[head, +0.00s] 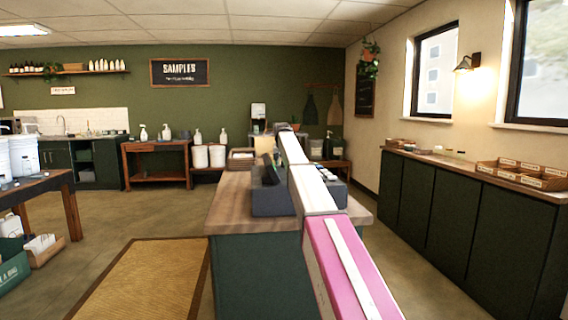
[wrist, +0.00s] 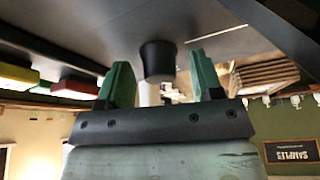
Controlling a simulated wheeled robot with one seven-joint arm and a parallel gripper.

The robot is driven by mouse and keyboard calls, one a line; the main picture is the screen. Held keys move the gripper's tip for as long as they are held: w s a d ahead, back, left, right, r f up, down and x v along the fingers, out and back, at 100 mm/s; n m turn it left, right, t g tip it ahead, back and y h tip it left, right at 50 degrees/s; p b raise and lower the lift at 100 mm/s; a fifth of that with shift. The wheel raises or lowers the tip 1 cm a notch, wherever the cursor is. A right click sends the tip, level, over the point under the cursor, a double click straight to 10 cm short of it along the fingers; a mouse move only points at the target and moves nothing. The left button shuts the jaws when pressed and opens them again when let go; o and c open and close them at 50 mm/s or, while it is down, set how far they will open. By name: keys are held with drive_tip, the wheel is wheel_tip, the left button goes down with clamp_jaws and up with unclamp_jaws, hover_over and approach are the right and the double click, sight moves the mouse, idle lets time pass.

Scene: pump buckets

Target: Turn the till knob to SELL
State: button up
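The dark grey till (head: 272,200) stands on the wooden-topped counter (head: 232,190) in the head view, partly hidden behind my arm. In the wrist view, which is upside down, a black round knob (wrist: 157,62) sticks out from the till's dark panel (wrist: 90,25). My gripper (wrist: 160,66) has two green fingers, spread apart, one on each side of the knob. Gaps show between the fingers and the knob, and I see no contact. The knob's pointer and any SELL marking cannot be read. The knob is not visible in the head view.
Red (wrist: 76,86) and yellow (wrist: 18,74) keys sit left of the knob in the wrist view. Dark cabinets (head: 470,220) line the right wall. A table (head: 40,185) with white buckets stands at the left. Open floor and a woven mat (head: 145,280) lie left of the counter.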

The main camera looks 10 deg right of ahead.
drive_tip(key=shift+r, duration=0.15)
drive_tip(key=v, duration=1)
drive_tip(key=shift+s+r, duration=0.2)
drive_tip(key=shift+a, duration=0.1)
